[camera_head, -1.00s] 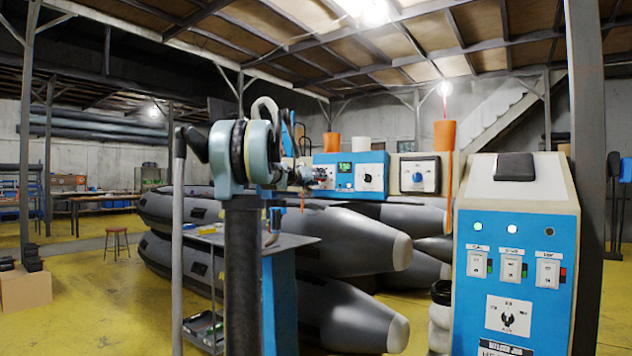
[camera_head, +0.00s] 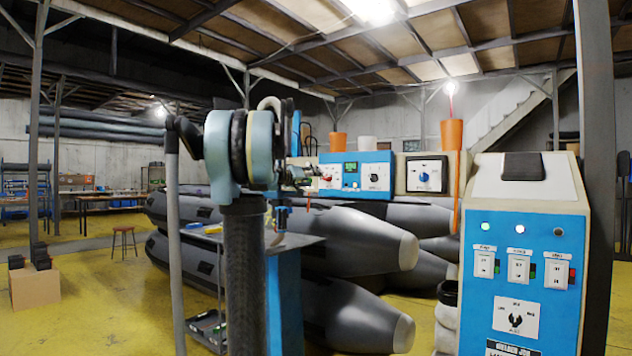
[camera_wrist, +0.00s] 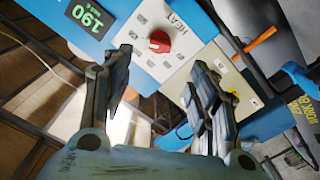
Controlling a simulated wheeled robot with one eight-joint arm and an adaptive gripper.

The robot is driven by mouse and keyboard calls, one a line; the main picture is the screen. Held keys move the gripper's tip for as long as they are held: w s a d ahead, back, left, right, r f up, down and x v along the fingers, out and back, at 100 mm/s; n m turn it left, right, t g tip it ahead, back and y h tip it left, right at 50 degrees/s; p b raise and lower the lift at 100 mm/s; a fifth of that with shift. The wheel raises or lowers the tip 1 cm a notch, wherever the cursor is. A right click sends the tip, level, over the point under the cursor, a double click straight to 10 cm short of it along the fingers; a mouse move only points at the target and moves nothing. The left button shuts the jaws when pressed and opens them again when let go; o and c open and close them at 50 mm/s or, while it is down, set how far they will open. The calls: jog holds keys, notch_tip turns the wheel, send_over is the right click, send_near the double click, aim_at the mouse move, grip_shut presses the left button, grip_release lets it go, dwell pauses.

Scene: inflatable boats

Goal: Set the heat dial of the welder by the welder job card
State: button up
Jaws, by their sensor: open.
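The welder's blue front panel (camera_head: 350,188) faces me beyond my arm in the head view. Its red heat dial (camera_wrist: 159,41) sits under the word HEAT on a white scale plate in the wrist view; its pointer is too small to read. In the head view, my gripper (camera_head: 298,178) is small at the panel's left part.
A blue-and-white cabinet (camera_head: 526,255) with switches, lamps and a black knob stands at right beside a dark post. Grey inflatable tubes (camera_head: 355,240) lie below the welder. A cream unit with a blue knob (camera_head: 423,177) adjoins the panel.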

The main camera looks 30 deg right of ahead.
jog(key=shift+v, duration=1.5)
jog(key=s+a+f+n+g+y, duration=0.1)
jog(key=s+a+f+y, duration=0.4)
jog(key=s+a+f, duration=0.7)
jog(key=s+a+f+n+g+y, duration=0.2)
jog(key=s+a+f+n+y, duration=0.2)
jog(key=s+a+f, duration=0.9)
jog(key=s+a+f+n+g+y, duration=0.1)
jog(key=s+a+f+y, duration=0.6)
jog(key=f, duration=1.8)
jog(key=s+a+n, duration=0.1)
jog(key=s+a, duration=0.4)
jog(key=a, duration=0.4)
jog(key=shift+s+a+f+n+g+y, duration=0.15)
jog(key=shift+s+f+n+g+y, duration=0.15)
jog(key=shift+g, duration=0.1)
jog(key=c, duration=0.4)
jog(key=shift+c, duration=0.5)
